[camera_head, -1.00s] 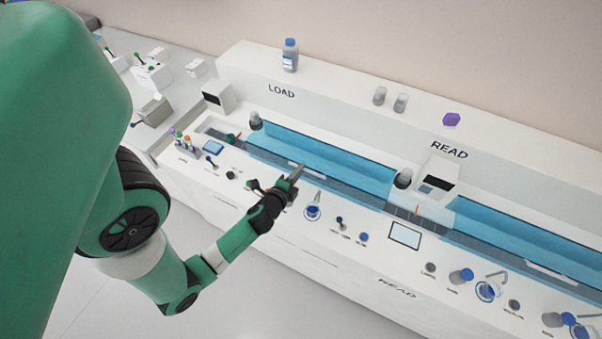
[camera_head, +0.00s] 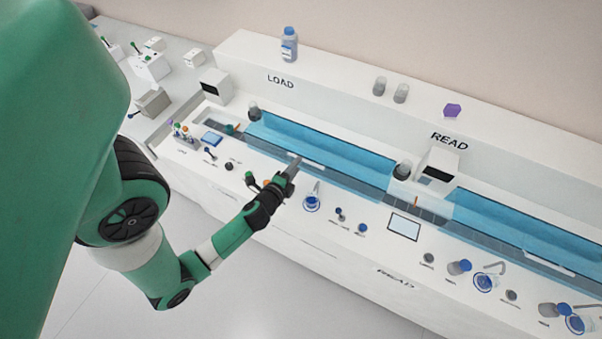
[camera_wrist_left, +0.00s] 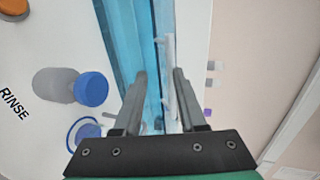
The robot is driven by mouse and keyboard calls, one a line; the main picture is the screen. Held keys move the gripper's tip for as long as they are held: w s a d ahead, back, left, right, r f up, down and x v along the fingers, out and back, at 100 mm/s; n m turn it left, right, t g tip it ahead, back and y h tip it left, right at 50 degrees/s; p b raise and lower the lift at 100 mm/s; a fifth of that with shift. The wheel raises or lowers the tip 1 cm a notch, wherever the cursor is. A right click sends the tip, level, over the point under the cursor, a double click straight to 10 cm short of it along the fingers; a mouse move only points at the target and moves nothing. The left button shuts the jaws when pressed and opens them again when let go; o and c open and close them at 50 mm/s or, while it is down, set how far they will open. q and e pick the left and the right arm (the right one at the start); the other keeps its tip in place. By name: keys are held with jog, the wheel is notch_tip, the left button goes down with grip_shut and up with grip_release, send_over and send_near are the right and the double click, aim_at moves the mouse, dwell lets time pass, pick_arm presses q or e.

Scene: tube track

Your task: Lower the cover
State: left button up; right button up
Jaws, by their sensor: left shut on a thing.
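The clear blue cover (camera_head: 345,160) runs along the trough between LOAD and READ. Its white handle bar (camera_head: 312,165) lies near the front edge. My left gripper (camera_head: 295,164) reaches in from the front and is shut at the left end of this bar. In the left wrist view the bar (camera_wrist_left: 171,60) runs between the two fingers (camera_wrist_left: 160,74), with the blue panel (camera_wrist_left: 122,35) on the left. The fingers hide part of the bar. I cannot tell the cover's exact tilt. My right gripper is not in view.
A white reader box (camera_head: 437,172) stands right of the cover. A tube rack (camera_head: 183,135) is at the left. A blue-capped bottle (camera_head: 289,45) stands on the back ledge.

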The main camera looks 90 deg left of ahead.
pick_arm(q)
jog(key=b+v, duration=0.2)
jog(key=v, duration=0.8)
